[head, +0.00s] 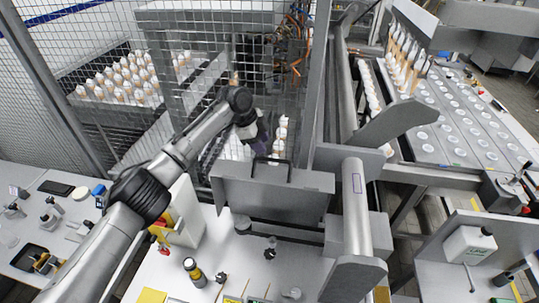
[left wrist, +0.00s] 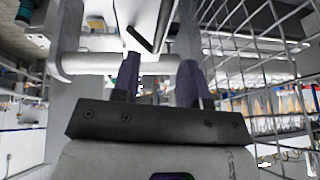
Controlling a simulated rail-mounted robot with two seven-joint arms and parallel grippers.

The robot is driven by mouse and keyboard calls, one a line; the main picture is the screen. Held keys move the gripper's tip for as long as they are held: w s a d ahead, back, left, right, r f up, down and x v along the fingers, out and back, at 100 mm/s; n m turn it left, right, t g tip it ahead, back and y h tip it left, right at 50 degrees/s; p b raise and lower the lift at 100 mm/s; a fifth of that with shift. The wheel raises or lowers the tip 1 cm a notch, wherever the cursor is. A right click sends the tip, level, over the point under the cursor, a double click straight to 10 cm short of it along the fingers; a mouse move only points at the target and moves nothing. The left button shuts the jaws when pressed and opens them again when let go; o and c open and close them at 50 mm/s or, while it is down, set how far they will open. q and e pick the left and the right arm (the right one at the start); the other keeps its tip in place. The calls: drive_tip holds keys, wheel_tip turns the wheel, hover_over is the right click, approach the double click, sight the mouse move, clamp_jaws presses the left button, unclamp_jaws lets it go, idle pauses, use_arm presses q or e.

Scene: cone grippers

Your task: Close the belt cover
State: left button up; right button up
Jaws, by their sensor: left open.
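The belt cover (head: 268,197) appears to be the grey metal panel at the centre of the head view. A dark handle (head: 273,162) stands at its top edge. My left gripper (head: 264,145) is just above and slightly left of this handle, with dark purple fingers pointing down. In the left wrist view my left gripper (left wrist: 158,72) has its two fingers apart. A pale horizontal bar (left wrist: 85,66) crosses behind or between the fingers; I cannot tell whether it touches them or which part it belongs to. My right gripper is not in view.
A wire mesh fence (head: 85,75) stands at the left and behind. Rows of cones (head: 125,78) lie behind the mesh. A large grey cylinder (head: 357,205) stands right of the panel. A white table (head: 220,265) with small parts is in front.

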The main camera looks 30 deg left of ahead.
sight(271, 159)
use_arm(q)
drive_tip(key=shift+p+x, duration=0.3)
drive_tip(key=shift+x, duration=3.15)
clamp_jaws()
